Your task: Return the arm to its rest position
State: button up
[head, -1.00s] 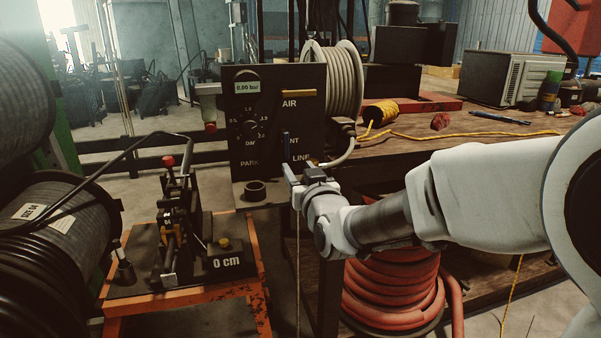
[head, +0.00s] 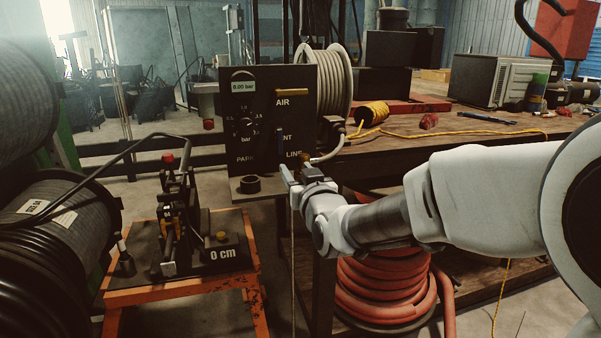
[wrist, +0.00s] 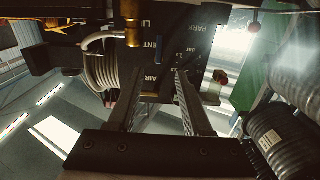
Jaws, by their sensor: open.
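My arm reaches in from the right in the head view, bent low in front of the workbench. My gripper (head: 290,178) is open at the lower right of the black control panel (head: 262,118), close to its lower edge. In the wrist view, which looks upside down, the two fingers of my gripper (wrist: 158,82) stand apart with nothing between them. The panel (wrist: 165,52) shows beyond and between them. From these views I cannot tell whether a finger touches the panel. A blue lever (head: 280,142) stands upright on the panel above my gripper.
The crimper (head: 178,222) stands on an orange-framed cart (head: 180,283) at left, beside large hose drums (head: 72,235). The workbench (head: 400,150) lies behind my arm, with a red hose coil (head: 385,290) beneath it. A brass fitting (wrist: 133,28) is near one finger in the wrist view.

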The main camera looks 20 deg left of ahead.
dwell(0.3)
jog(key=s+d+f+m+g+h, duration=0.1)
jog(key=s+d+h, duration=0.15)
jog(key=d, duration=0.35)
jog(key=s+d+f+g+h, duration=0.1)
jog(key=s+d+g+h, duration=0.1)
jog(key=s+d, duration=0.3)
jog(key=s+d+m+g+h, duration=0.1)
jog(key=s+d+h, duration=0.1)
jog(key=d, duration=0.6)
jog(key=s+d+f+m+g+h, duration=0.1)
jog(key=s+d+f+m+g, duration=0.15)
jog(key=s+d, duration=0.55)
jog(key=s+d+f+m+g+h, duration=0.25)
jog(key=s+d+f, duration=0.2)
jog(key=s, duration=0.75)
notch_tip(320, 180, up, 27)
jog(key=n+p, duration=0.1)
jog(key=p, duration=2.5)
jog(key=shift+s+g+y+p, duration=0.3)
jog(key=shift+g+y+p, duration=0.1)
